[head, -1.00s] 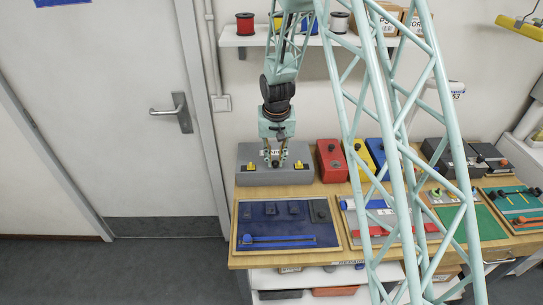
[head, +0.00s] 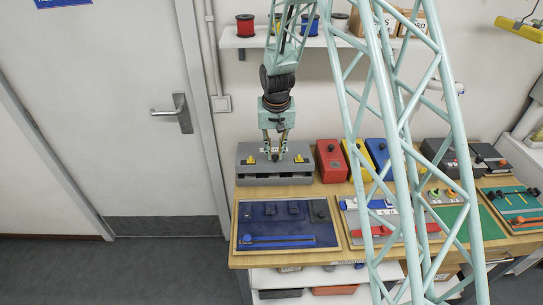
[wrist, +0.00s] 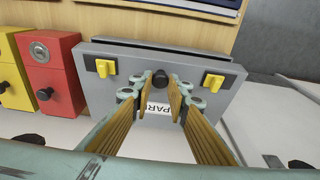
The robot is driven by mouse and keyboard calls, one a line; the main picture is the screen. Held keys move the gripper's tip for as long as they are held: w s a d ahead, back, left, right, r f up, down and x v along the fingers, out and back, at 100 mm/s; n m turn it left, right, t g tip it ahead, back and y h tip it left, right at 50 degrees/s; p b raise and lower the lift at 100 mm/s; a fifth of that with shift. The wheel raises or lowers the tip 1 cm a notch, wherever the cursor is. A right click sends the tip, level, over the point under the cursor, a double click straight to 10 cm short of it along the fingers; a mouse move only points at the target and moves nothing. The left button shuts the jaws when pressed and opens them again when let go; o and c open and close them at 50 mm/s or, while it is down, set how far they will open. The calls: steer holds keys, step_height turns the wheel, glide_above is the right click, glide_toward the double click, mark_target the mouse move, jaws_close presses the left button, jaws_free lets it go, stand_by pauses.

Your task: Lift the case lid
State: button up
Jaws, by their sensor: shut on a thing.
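The grey case (head: 250,180) stands on the left end of the wooden bench, against the wall. Its grey lid (wrist: 215,95) carries a yellow latch on each side (wrist: 105,68) (wrist: 213,82), a black knob (wrist: 160,76) in the middle and a partly hidden white label. My gripper (head: 275,157) points down over the lid. In the wrist view its fingers (wrist: 161,84) are shut on the black knob, one on each side. A dark strip shows along the lid's far edge in the wrist view, where the lid appears slightly raised off the case.
Red (head: 330,163), yellow and blue boxes stand just right of the case. A blue tool tray (head: 290,243) lies in front of it. A shelf with spools (head: 245,26) is on the wall above. My lattice structure covers part of the bench's middle.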

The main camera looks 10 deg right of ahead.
steer(key=shift+w+r, duration=0.1)
steer(key=shift+w+d+r+p, duration=0.1)
steer(key=shift+w+r+p, duration=0.15)
steer(key=shift+w+r, duration=0.3)
steer(key=shift+w+d+r+p, duration=0.1)
steer(key=shift+w+r+p, duration=0.15)
steer(key=shift+r, duration=0.45)
steer(key=shift+c, duration=0.2)
steer(key=shift+w+r, duration=0.1)
steer(key=shift+w+d+r+p, duration=0.2)
steer(key=shift+w+r+p, duration=0.2)
steer(key=shift+w+r, duration=0.65)
